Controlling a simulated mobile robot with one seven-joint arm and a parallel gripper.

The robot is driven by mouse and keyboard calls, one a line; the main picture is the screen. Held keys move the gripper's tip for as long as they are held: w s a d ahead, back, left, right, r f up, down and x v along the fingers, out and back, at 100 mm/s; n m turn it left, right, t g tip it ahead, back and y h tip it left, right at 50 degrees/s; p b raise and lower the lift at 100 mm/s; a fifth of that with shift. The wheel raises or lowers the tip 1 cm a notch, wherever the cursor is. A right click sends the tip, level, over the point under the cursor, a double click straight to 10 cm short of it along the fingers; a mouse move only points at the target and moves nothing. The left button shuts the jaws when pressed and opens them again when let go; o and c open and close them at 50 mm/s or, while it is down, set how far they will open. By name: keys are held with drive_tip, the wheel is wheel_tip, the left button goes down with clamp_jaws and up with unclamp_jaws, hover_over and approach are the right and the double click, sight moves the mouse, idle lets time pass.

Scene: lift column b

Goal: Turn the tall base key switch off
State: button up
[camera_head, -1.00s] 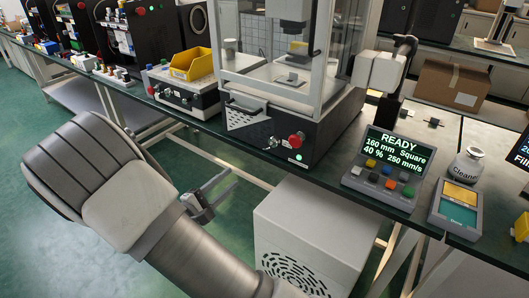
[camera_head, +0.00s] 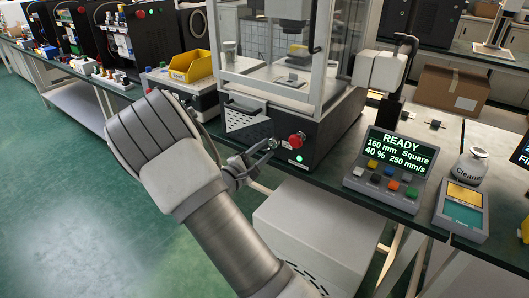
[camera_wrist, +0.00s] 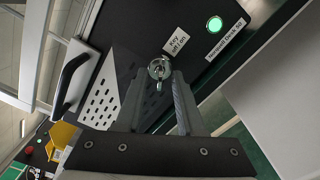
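The key switch (camera_wrist: 158,68) is a round silver lock with a key in it, on the dark front panel of the machine base. In the wrist view it sits between and just beyond my fingertips, beside a label reading "Key off/on". The key's bow points down toward my gripper (camera_wrist: 158,82). My gripper is open, one finger on each side of the key; I cannot tell whether either finger touches it. In the head view my gripper (camera_head: 262,153) is at the panel front, by the key switch (camera_head: 273,143), which it partly covers.
A red emergency button (camera_head: 297,138) and a lit green lamp (camera_head: 299,158) are right of the switch. A white cabinet (camera_head: 305,225) stands below the bench. A control panel (camera_head: 390,170) reads READY.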

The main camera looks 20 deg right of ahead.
drive_tip(key=shift+d, duration=0.1)
clamp_jaws()
drive_tip(key=shift+r+p, duration=0.1)
drive_tip(key=shift+p, duration=0.25)
drive_tip(key=shift+r+n+p, duration=0.1)
drive_tip(key=shift+n+p, duration=0.75)
drive_tip(key=shift+n, duration=0.25)
drive_tip(key=n+p, duration=0.3)
drive_tip(key=shift+n, duration=0.3)
drive_tip(key=n+p, duration=0.3)
drive_tip(key=n, duration=0.1)
drive_tip(key=shift+w, duration=0.1)
drive_tip(key=shift+n+p, duration=0.85)
drive_tip(key=shift+n, duration=0.35)
